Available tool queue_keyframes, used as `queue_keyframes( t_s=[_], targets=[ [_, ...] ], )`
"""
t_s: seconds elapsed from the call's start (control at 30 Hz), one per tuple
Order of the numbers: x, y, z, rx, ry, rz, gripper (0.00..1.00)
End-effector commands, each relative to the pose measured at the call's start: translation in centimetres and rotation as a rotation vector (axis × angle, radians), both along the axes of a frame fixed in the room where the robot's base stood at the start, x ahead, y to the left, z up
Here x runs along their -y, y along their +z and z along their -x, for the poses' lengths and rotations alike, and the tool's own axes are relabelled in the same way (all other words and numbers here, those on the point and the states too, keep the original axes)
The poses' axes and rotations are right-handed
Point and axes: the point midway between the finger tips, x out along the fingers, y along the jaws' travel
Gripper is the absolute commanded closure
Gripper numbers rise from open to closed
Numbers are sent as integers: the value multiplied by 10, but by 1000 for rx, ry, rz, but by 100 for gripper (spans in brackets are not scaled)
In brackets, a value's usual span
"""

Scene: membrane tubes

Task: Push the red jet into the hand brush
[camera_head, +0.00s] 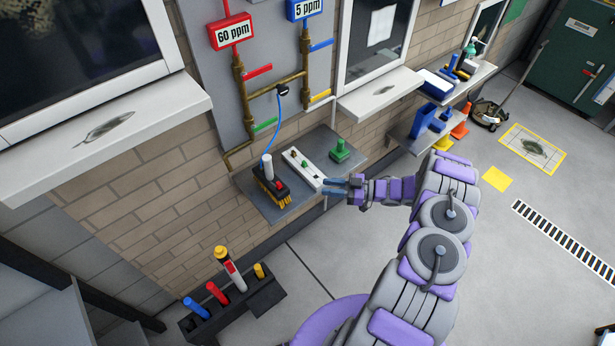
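The hand brush (264,187), black with yellow bristles, lies on the left part of a grey wall shelf. A small red piece (279,185) shows at its right end, perhaps the red jet; how deep it sits in the brush is too small to tell. A white cylinder stands at the brush with a blue hose running up from it. My gripper (326,187) is at the shelf's right front edge, to the right of the brush and apart from it. Its two blue fingers point left with a gap between them, and nothing shows between them.
A white strip with small fittings (303,168) lies between the brush and my gripper. A green block (340,151) stands behind on the shelf. A black holder (265,297) with coloured tubes, one red (216,293), stands lower left. Pipes with coloured valve handles rise above.

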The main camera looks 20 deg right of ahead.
Motion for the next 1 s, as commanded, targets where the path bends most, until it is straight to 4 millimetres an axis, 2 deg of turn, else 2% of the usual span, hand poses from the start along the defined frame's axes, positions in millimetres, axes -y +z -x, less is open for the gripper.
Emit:
queue_keyframes(
  t_s=[0.07, 0.3, 0.4, 0.6, 0.8, 1.0],
  targets=[
    [4, -3, -22, -8, -42, 60, 77],
    [38, -5, -115, -64, -283, 312, 100],
    [54, 1, -146, -92, -387, 392, 100],
    [78, 16, -190, -154, -571, 502, 100],
    [95, 38, -224, -254, -782, 585, 100],
    [98, 62, -237, -416, -999, 621, 100]
  ],
)
